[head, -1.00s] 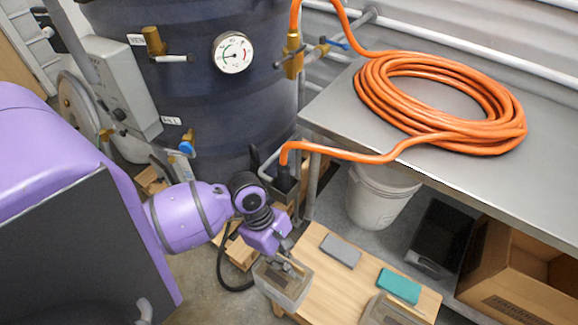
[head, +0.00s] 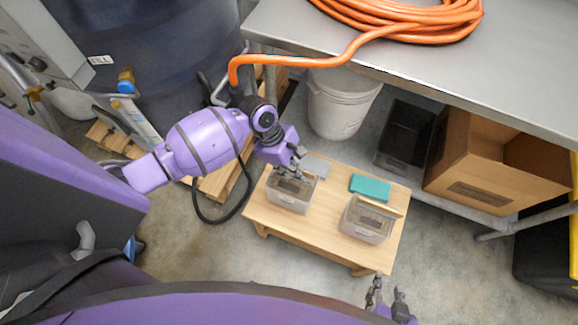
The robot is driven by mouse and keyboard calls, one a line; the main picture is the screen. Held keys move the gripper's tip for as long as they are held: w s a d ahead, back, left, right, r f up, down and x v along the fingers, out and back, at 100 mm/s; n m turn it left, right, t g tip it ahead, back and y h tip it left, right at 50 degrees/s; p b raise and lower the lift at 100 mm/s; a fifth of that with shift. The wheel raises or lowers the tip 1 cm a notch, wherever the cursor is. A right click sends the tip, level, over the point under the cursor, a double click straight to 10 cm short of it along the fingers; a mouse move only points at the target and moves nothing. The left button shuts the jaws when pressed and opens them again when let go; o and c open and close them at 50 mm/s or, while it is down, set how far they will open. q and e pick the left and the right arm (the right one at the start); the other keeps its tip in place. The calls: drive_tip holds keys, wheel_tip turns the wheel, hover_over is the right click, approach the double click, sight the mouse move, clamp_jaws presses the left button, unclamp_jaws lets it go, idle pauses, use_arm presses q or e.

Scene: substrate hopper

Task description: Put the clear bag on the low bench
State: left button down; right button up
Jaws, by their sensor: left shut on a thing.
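The low bench (head: 322,212) is a small light wooden table in the middle of the head view. A clear, box-shaped bag (head: 290,203) with brown contents is at its left end. My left gripper (head: 291,178) reaches in from the left and is shut on its top. I cannot tell whether its base touches the bench top. A second similar clear container (head: 366,232) stands at the bench's right end. My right gripper (head: 387,287) is at the bottom edge, below the bench's right end, with its fingers apart and empty.
A grey block (head: 316,166) and a teal block (head: 370,187) lie along the bench's back. Behind are a white bucket (head: 338,105), a black bin (head: 402,135) and a cardboard box (head: 480,190). A metal table (head: 420,55) with an orange hose (head: 400,15) overhangs them.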

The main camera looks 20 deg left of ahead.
sight(292, 184)
use_arm(q)
drive_tip(key=shift+w+d+f+b, duration=0.1)
drive_tip(key=shift+w+f+b, duration=0.05)
drive_tip(key=shift+f, duration=0.7)
drive_tip(key=shift+w+d+f+b, duration=0.1)
drive_tip(key=shift+w+f+b, duration=0.05)
drive_tip(key=shift+f, duration=0.65)
use_arm(e)
drive_tip(key=shift+s+f, duration=0.3)
drive_tip(key=shift+f, duration=0.2)
use_arm(q)
drive_tip(key=c, duration=1.9)
unclamp_jaws()
drive_tip(key=shift+s+f, duration=0.1)
drive_tip(key=shift+o, duration=0.3)
use_arm(e)
drive_tip(key=shift+s+d+f, duration=0.1)
drive_tip(key=shift+s, duration=0.25)
